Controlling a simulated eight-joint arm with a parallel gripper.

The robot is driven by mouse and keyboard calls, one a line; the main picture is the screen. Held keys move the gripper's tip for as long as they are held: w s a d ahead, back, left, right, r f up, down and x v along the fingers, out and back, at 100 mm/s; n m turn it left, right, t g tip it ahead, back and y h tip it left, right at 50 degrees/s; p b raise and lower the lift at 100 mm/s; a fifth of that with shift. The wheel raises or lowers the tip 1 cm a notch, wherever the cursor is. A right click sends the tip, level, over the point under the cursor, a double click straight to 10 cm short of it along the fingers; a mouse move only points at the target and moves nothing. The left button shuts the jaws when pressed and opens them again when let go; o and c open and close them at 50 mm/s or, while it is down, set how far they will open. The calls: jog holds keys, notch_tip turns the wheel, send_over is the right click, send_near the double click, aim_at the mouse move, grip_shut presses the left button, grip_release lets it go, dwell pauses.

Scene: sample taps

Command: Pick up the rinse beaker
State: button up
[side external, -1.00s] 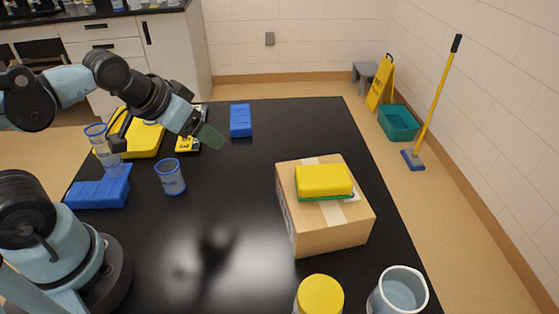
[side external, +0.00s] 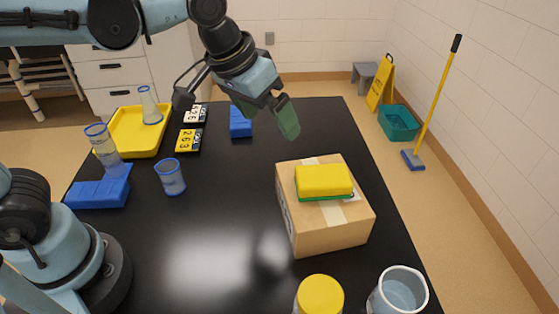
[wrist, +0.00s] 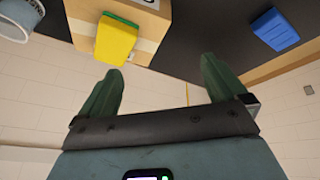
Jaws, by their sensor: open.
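A wide clear beaker with pale liquid (side external: 397,292), likely the rinse beaker, stands at the table's near right corner; its bottom is cut off by the frame. Part of it also shows at the top left of the wrist view (wrist: 16,22). A smaller blue-rimmed beaker (side external: 171,178) stands upright on the left of the table. My gripper (side external: 266,110) is open and empty, in the air beyond the cardboard box and well away from both beakers. Its two green fingers are spread apart in the wrist view (wrist: 162,70).
A cardboard box (side external: 330,232) carrying a yellow sponge (side external: 324,180) stands between my gripper and the wide beaker. A yellow-lidded jar (side external: 320,297) is left of that beaker. A blue rack, tall blue-rimmed glass, yellow tray (side external: 122,146) with flask, and number cards fill the left.

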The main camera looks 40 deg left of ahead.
jog(key=w+d+g, duration=0.2)
jog(key=d, duration=0.9)
jog(key=m+g+y, duration=0.1)
jog(key=m+g, duration=0.1)
jog(key=g, duration=0.1)
send_over(395, 300)
jog(key=s, duration=0.2)
notch_tip(395, 300, down, 6)
jog(key=f, duration=0.6)
jog(key=shift+w+d, duration=0.15)
jog(key=shift+d, duration=0.2)
jog(key=shift+s+a+f, duration=0.1)
jog(key=shift+a+f, duration=0.05)
jog(key=shift+f, duration=0.75)
jog(key=shift+s+a+f, duration=0.1)
jog(key=shift+a+f, duration=0.1)
jog(key=shift+f, duration=0.75)
jog(key=shift+s+a+f, duration=0.1)
jog(key=shift+a+f, duration=0.05)
jog(key=shift+f, duration=0.75)
jog(key=shift+c, duration=0.4)
jog(key=c, duration=1.1)
